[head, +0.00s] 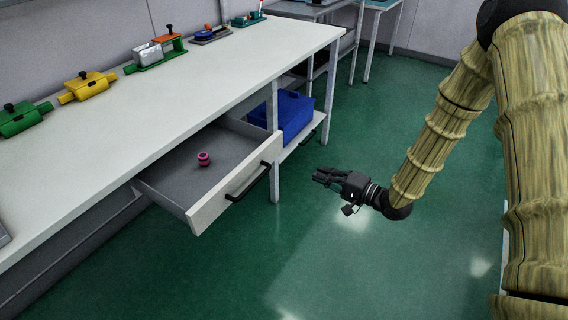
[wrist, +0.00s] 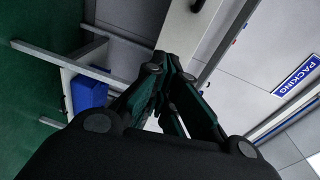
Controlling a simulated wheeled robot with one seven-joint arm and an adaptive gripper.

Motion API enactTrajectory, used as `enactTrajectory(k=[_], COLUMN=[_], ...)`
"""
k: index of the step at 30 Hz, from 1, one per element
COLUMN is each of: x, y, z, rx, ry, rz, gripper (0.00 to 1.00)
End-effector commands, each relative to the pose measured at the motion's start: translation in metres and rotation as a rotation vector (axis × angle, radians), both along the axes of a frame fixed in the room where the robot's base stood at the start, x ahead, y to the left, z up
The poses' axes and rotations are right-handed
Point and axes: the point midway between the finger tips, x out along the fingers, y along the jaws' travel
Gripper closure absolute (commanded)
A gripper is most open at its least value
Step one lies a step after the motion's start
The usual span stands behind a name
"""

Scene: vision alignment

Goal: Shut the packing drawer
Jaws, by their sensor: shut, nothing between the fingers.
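The packing drawer (head: 238,187) is pulled out from under the white workbench, with a pale front panel and a dark bar handle (head: 248,182). A small pink and dark round object (head: 203,159) lies inside it. My gripper (head: 318,176) is shut and empty, in the air over the green floor to the right of the drawer front, apart from the handle. In the wrist view my gripper's fingers (wrist: 168,100) fill the middle and cover part of the scene behind. A blue sign reading PACKING (wrist: 297,76) shows at the right of the wrist view.
The white workbench (head: 190,90) carries green, yellow and orange fixtures along its back. A blue bin (head: 293,115) stands on a lower shelf beside a bench leg (head: 273,150), behind the drawer. Green floor (head: 350,260) is clear in front of the drawer.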

Motion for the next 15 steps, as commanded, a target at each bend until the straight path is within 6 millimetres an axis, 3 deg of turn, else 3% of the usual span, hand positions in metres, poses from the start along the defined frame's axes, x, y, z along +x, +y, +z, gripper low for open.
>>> enactTrajectory(k=[8, 15], x=[0.011, 0.027], y=[0.001, 0.025], z=[0.023, 0.024], rx=[0.121, 0.122], ry=[-0.006, -0.005], rz=[0.071, 0.073], gripper=[1.0, 1.0])
